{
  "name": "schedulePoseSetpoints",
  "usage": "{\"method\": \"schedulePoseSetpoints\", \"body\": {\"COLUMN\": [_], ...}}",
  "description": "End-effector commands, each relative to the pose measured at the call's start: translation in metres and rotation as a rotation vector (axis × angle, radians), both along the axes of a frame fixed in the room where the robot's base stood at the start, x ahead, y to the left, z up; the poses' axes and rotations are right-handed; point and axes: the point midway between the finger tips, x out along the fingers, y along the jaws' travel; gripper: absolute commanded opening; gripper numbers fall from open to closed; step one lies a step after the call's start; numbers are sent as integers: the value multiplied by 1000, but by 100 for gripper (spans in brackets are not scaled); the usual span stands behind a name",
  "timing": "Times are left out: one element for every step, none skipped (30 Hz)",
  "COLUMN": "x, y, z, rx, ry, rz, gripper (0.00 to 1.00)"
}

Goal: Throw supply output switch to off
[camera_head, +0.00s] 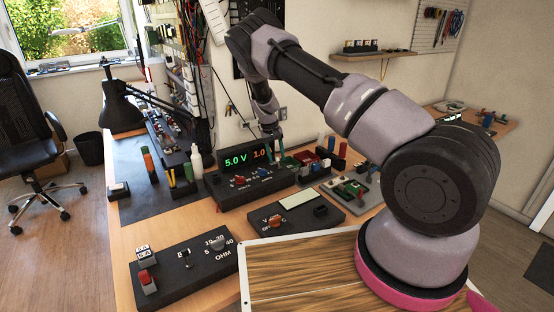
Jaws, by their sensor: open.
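The power supply (228,195) is a black box on the workbench, with a lit display (245,158) reading 5.0 V in green and 1.0 in orange. A red knob (240,180) and a blue knob (263,172) sit on its sloped front. My gripper (277,151) points down over the right end of the supply, beside the display. It is open, and I see nothing held in it. The output switch is too small or hidden behind the gripper to make out, and I cannot tell whether the fingers touch it.
An OHM box (185,268) with a red rocker lies at the front left. A meter box (297,214) with a pale screen lies right of centre. A white bottle (197,160) and a black lamp (122,108) stand left of the supply. Small coloured parts crowd its right side.

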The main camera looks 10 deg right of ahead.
Motion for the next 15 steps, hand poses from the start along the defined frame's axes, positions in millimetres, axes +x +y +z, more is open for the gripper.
{"method": "schedulePoseSetpoints", "body": {"x": [0, 0, 0, 0, 0, 0, 0, 0, 0, 0, 0, 0, 0, 0, 0], "y": [-1, -2, -2, -2, -2, -2, -2, -2, -2, -2, -2, -3, -3, -3, -3], "z": [-5, -7, -9, -10, -11, -11, -11, -11, -11, -11, -11, -11, -11, -11, -11], "rx": [-1, -1, -1, 0, 0, 0, 0, 0, 0, 0, 0, 0, 0, 0, 0], "ry": [1, 1, 1, 1, 0, 0, 0, 0, 0, 0, 0, 0, 0, 0, 0], "rz": [0, 0, -1, -1, -1, -2, -2, -2, -2, -2, -1, -1, -1, -1, -1], "gripper": [51, 51, 51, 51, 51, 51, 51, 51, 51, 51, 51, 51, 47, 35, 20]}}
